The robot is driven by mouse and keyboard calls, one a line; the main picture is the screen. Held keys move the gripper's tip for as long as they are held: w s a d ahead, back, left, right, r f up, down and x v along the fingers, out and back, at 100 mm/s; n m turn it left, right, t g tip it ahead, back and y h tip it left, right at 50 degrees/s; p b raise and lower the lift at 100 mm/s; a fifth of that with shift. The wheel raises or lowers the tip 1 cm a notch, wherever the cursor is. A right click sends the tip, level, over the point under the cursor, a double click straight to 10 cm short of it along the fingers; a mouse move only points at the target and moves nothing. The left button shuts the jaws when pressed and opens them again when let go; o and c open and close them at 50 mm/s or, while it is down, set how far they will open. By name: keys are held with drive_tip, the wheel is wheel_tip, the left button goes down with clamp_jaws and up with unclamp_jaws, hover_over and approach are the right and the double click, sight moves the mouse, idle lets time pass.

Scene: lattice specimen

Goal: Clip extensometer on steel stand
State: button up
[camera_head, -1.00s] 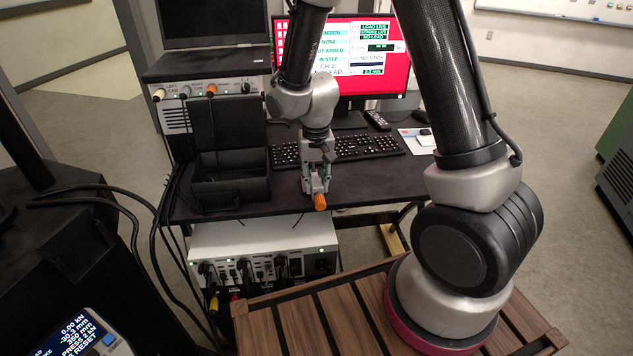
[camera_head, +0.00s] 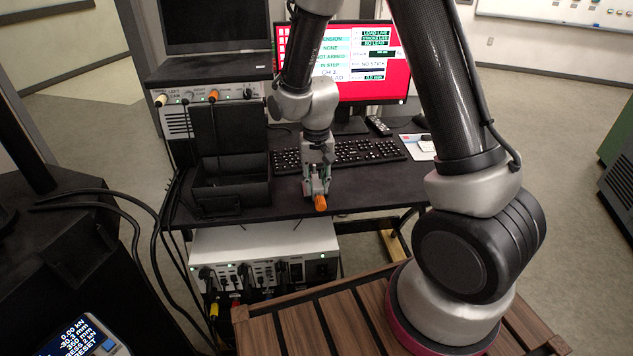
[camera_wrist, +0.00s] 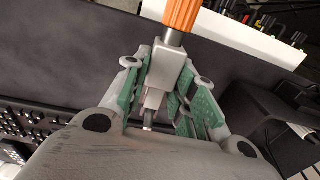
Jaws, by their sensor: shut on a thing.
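My gripper (camera_head: 317,182) is above the front part of the black desk. It is shut on a grey metal piece with an orange handle (camera_head: 321,203), and the handle points out past the fingertips. I cannot tell whether this piece is the extensometer. I cannot make out a steel stand in these views.
An open black case (camera_head: 232,190) stands on the desk (camera_head: 370,187) left of my gripper. A keyboard (camera_head: 368,149) and red monitor (camera_head: 362,95) are behind. A white cabled box (camera_head: 262,242) sits below. A slatted wooden surface (camera_head: 300,325) is in front.

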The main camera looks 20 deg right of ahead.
sight(316, 180)
drive_tip(key=shift+w+d, duration=0.1)
drive_tip(key=shift+w, duration=0.45)
idle(0.8)
idle(0.4)
drive_tip(key=o, duration=1.5)
drive_tip(key=shift+r, duration=2.5)
wheel_tip(316, 180, up, 12)
